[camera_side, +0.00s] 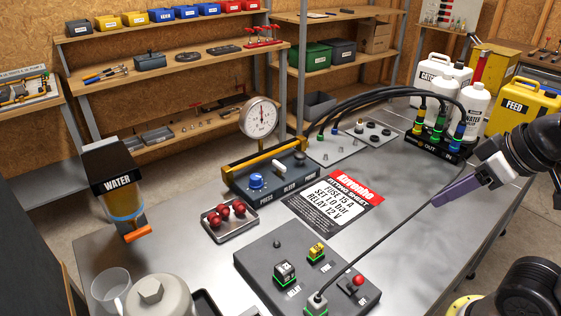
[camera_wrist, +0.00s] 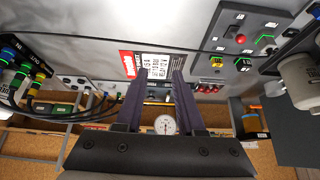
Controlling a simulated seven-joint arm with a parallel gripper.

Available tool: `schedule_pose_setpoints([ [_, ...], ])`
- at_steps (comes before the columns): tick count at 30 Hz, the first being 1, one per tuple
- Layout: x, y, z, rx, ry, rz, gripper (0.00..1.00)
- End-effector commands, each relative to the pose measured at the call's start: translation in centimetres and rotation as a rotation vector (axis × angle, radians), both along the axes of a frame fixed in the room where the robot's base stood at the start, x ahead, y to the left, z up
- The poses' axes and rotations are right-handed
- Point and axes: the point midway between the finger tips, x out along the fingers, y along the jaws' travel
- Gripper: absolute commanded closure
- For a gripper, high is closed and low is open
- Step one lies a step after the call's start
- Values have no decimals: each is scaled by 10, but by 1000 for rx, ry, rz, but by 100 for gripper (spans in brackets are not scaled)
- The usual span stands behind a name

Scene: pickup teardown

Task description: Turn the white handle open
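The white handle (camera_side: 279,168) is a small upright white lever on the dark pressure box (camera_side: 240,184), by the word BLEED. A round dial gauge (camera_side: 259,118) rises behind the box. My gripper (camera_side: 438,201) hangs in the air at the right, well apart from the handle. In the wrist view its two purple fingers (camera_wrist: 159,72) are spread with nothing between them. The gauge (camera_wrist: 165,124) shows there beyond the fingers. The handle is too small to make out in the wrist view.
A red and black fitting sheet (camera_side: 334,200) lies right of the box. A tray of red balls (camera_side: 229,219) sits in front. A relay panel (camera_side: 262,256) with a cable (camera_side: 385,240), a WATER container (camera_side: 117,183) and bottles (camera_side: 473,108) stand around.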

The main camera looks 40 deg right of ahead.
Motion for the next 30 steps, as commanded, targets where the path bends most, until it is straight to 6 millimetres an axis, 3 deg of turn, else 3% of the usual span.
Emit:
schedule_pose_setpoints([
  [6, 68, 1, 62, 9, -50, -20, 55],
  [10, 121, 4, 87, 11, -50, -23, 55],
  [14, 178, 11, 98, 13, -39, -21, 55],
  [19, 252, 23, 90, 12, -5, -14, 55],
  [24, 312, 37, 58, 4, 49, 2, 55],
  [30, 340, 48, 15, -5, 121, 21, 55],
])
